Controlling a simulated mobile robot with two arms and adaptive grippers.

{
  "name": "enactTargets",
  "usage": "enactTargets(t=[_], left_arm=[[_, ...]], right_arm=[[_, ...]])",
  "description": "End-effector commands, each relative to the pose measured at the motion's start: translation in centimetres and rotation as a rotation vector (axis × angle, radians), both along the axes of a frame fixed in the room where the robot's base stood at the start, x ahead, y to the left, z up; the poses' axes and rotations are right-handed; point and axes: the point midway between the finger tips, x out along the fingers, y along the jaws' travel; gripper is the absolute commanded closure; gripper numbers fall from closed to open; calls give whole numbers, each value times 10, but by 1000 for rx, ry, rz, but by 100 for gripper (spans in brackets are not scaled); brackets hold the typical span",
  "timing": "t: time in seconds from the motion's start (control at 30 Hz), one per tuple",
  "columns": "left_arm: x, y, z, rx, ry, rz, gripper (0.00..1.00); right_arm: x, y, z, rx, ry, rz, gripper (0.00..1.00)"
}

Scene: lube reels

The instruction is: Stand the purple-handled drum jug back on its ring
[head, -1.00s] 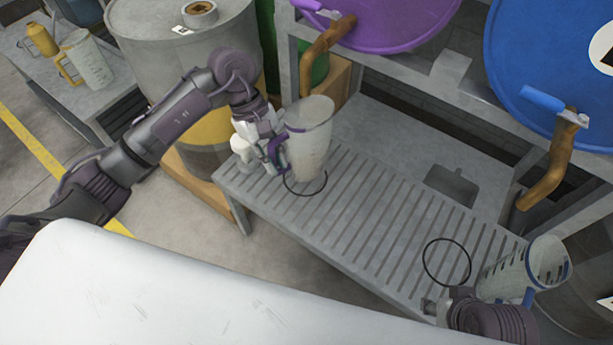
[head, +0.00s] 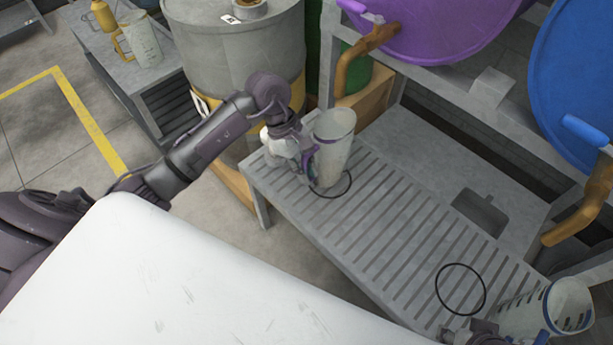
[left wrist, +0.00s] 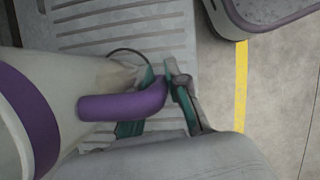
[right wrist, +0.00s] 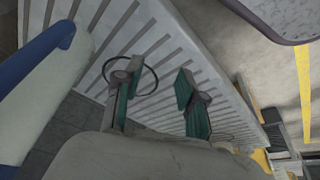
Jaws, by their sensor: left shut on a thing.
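The purple-handled drum jug (head: 333,153) is a clear, pale jug, nearly upright at the left end of the slatted bench. Its base overlaps the far-left part of a thin black ring (head: 349,191); I cannot tell whether it touches the slats. My left gripper (head: 309,160) is shut on the purple handle, which shows large in the left wrist view (left wrist: 120,104). Part of the ring shows behind the jug there. My right gripper (right wrist: 157,85) is open and empty over the bench; it is partly cut off at the bottom of the head view.
A blue-handled jug (head: 545,310) stands at the bench's right end, close to my right gripper. A second black ring (head: 461,289) lies empty on the slats (head: 400,235). Purple (head: 430,25) and blue (head: 580,90) drums with brown taps overhang the back. A grey drum stands left.

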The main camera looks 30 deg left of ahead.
Motion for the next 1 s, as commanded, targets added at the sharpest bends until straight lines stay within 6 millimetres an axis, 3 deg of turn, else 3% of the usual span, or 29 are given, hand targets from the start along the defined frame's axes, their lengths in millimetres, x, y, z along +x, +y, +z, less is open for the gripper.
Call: enactTargets(t=[0.03, 0.17, 0.87, 0.9, 1.0], left_arm=[[-1, -1, -11, -2, 4, 3, 100], [0, -1, -25, -2, 2, 1, 100], [0, 0, -26, 0, 0, -1, 100], [0, 0, -26, 0, 1, 0, 80], [0, 0, -26, 0, 1, 0, 63]], right_arm=[[1, 0, -3, 1, -5, 0, 60], [4, 1, -5, 4, -20, 2, 60], [17, 5, -2, 16, -85, 7, 60], [19, 5, -1, 18, -93, 7, 60], [21, 5, 0, 18, -96, 8, 60]])
